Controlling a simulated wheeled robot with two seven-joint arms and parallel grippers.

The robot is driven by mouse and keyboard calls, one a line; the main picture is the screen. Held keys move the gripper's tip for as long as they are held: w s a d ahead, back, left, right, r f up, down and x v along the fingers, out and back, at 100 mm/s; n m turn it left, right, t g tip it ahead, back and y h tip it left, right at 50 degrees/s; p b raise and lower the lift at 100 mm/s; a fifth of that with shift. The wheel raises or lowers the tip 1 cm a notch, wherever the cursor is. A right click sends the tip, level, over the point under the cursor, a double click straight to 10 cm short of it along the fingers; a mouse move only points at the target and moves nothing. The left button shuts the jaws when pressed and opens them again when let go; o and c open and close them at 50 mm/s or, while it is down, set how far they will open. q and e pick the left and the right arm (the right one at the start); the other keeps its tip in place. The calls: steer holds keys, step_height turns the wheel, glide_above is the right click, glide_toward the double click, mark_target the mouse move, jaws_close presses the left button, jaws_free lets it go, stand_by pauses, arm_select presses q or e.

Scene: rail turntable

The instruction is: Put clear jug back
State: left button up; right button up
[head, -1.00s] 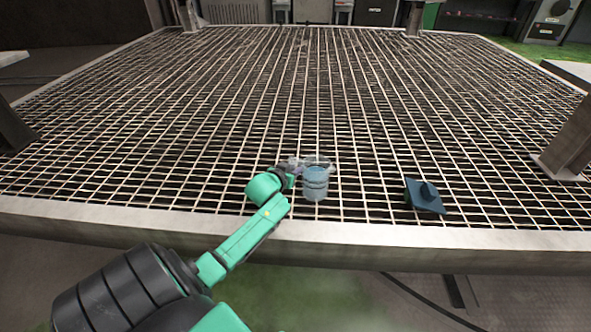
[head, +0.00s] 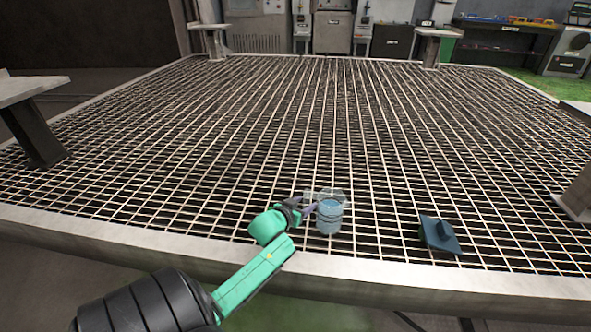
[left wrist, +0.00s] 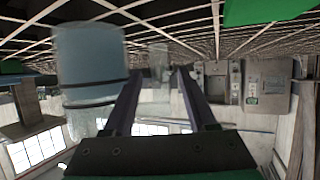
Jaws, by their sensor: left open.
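The clear jug (head: 329,218), a pale blue see-through vessel with dark bands, stands on the metal grating (head: 270,130) near its front edge. My left gripper (head: 309,207) is at the jug's upper left side, with its fingers open. In the left wrist view, which looks upside down, the jug (left wrist: 90,65) lies left of the two dark fingers (left wrist: 160,72). A faint see-through piece shows between the fingertips; I cannot tell whether it is part of the jug. Whether the fingers touch the jug is unclear. My right gripper is not in view.
A dark blue object with a flat square plate (head: 440,236) lies on the grating right of the jug. Metal posts with flat tops (head: 40,130) stand at the grating's corners. Cabinets and machines line the back. The middle of the grating is clear.

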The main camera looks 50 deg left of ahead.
arm_select(q)
steer(key=p+v, duration=0.2)
steer(key=v, duration=0.4)
steer(key=shift+s+r, duration=0.2)
steer(key=shift+r, duration=0.05)
steer(key=shift+s+d, duration=0.1)
steer(key=shift+s, duration=0.15)
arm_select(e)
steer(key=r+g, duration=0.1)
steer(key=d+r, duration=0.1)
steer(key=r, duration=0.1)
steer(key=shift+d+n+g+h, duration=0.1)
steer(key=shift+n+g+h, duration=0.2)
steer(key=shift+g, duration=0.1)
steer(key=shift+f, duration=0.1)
